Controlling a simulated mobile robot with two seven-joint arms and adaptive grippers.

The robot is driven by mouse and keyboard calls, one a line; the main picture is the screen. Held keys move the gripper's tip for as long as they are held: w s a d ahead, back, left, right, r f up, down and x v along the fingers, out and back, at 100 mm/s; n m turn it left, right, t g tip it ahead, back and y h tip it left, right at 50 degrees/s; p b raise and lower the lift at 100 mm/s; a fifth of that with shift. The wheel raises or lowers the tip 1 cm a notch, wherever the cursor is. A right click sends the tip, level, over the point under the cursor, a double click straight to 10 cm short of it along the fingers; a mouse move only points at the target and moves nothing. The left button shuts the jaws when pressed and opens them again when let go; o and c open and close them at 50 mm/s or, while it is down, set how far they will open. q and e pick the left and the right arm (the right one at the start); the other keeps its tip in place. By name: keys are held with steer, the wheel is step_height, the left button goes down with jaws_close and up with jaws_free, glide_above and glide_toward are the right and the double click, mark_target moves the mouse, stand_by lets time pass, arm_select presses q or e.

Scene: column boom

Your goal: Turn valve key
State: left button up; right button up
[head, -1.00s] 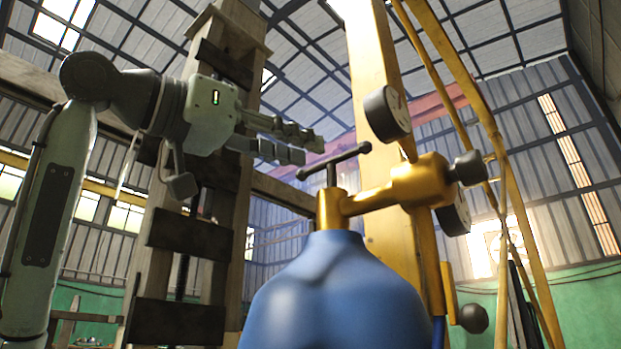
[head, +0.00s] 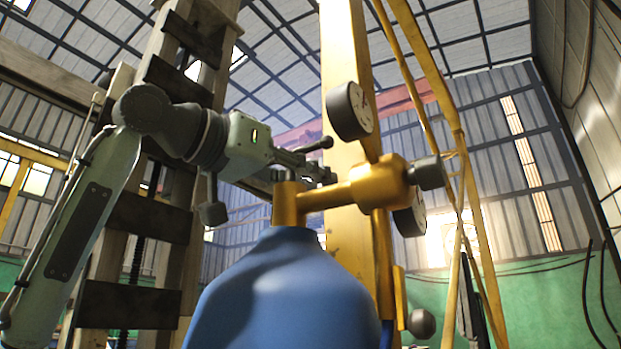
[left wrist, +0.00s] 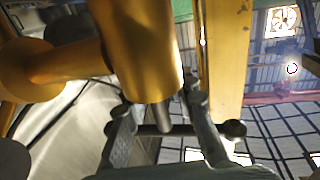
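The valve key is a dark T-shaped handle (head: 318,145) on top of the brass valve (head: 330,192) of a blue gas cylinder (head: 285,290). My left gripper (head: 312,170) is at the key's height, partly hidden behind the key and valve in the head view. In the left wrist view the left gripper (left wrist: 160,106) is open, its two fingers on either side of the key's stem (left wrist: 162,117). Gaps show beside the stem. The crossbar end (left wrist: 235,128) sticks out past one finger. The brass valve (left wrist: 135,45) fills the upper left there. My right gripper is not in view.
Two round gauges (head: 349,110) and a dark knob (head: 428,172) sit on the valve's right side. A yellow post (head: 345,50) stands behind the cylinder. A wooden and dark metal column (head: 140,215) stands behind my left arm.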

arm_select(q)
jaws_close()
steer(key=shift+m+g+h, duration=0.3)
steer(key=s+m+g+h, duration=0.1)
steer(key=m+g, duration=0.3)
steer(key=g, duration=0.1)
steer(key=s+m+g+h, duration=0.1)
steer(key=m+g, duration=0.2)
steer(key=g, duration=0.3)
steer(key=s+d+m+g+h, duration=0.1)
steer(key=m+g, duration=0.3)
steer(key=g, duration=0.2)
steer(key=shift+s+r+m, duration=0.1)
steer(key=shift+s+m, duration=0.2)
steer(key=shift+s, duration=0.05)
steer(key=shift+s+a+m+g+y, duration=0.2)
steer(key=shift+m+g+y, duration=0.35)
steer(key=shift+g, duration=0.4)
steer(key=shift+s+a+m+g+y, duration=0.1)
steer(key=shift+s+m+g+y, duration=0.15)
steer(key=shift+m+g, duration=0.6)
steer(key=shift+s+a+m+g+y, duration=0.15)
steer(key=shift+m+g+y, duration=0.4)
steer(key=shift+g, duration=0.45)
steer(key=shift+m+g+y, duration=0.25)
steer(key=shift+m+g, duration=0.1)
steer(key=shift+g, duration=0.05)
